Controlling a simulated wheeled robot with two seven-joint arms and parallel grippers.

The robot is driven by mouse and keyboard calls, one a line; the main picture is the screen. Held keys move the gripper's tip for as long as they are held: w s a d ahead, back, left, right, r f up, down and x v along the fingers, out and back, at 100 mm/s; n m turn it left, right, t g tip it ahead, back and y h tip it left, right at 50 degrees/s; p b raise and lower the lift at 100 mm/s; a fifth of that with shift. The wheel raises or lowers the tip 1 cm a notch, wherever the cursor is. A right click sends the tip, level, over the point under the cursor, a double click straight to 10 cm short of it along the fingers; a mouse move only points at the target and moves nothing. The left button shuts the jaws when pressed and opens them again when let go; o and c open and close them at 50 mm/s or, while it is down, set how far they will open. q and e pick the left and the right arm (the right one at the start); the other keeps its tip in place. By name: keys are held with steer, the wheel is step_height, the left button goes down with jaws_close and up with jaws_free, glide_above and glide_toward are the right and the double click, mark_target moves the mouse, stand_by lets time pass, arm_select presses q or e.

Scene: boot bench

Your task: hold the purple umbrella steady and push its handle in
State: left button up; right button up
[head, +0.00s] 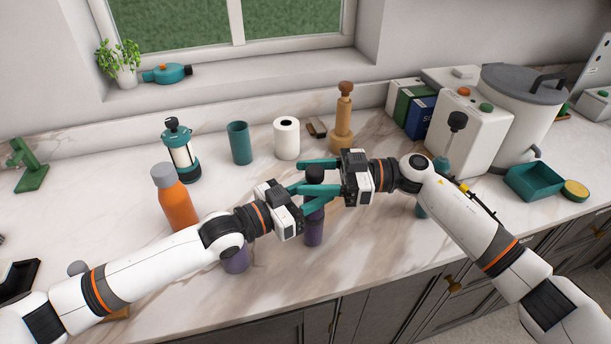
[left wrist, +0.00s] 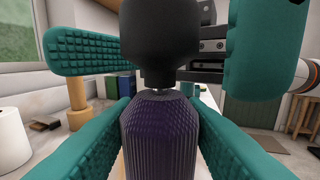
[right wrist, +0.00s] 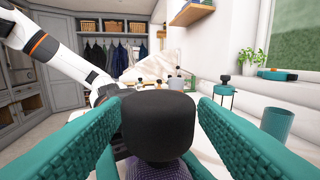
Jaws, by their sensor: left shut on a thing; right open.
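The purple umbrella (head: 314,228) stands upright near the counter's front edge, its black handle (head: 315,174) on top. In the left wrist view its ribbed purple body (left wrist: 160,135) sits between the teal fingers of my left gripper (head: 318,197), which is shut on it. The black handle (left wrist: 160,45) is just above the body, with a sliver of metal between them. My right gripper (head: 318,176) is open at handle height, its fingers on either side of the handle. In the right wrist view the handle top (right wrist: 157,125) lies between the spread fingers.
An orange bottle (head: 175,198) stands beyond my left arm, and a purple object (head: 236,261) shows partly beneath it. A teal cup (head: 240,143), white roll (head: 286,138) and wooden mill (head: 342,120) stand behind. A teal black-topped object (head: 442,165) is partly hidden by my right arm.

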steer(key=d, duration=1)
steer(key=shift+w+d, duration=0.3)
steer(key=shift+w, duration=0.05)
arm_select(q)
steer(key=o, duration=1.2)
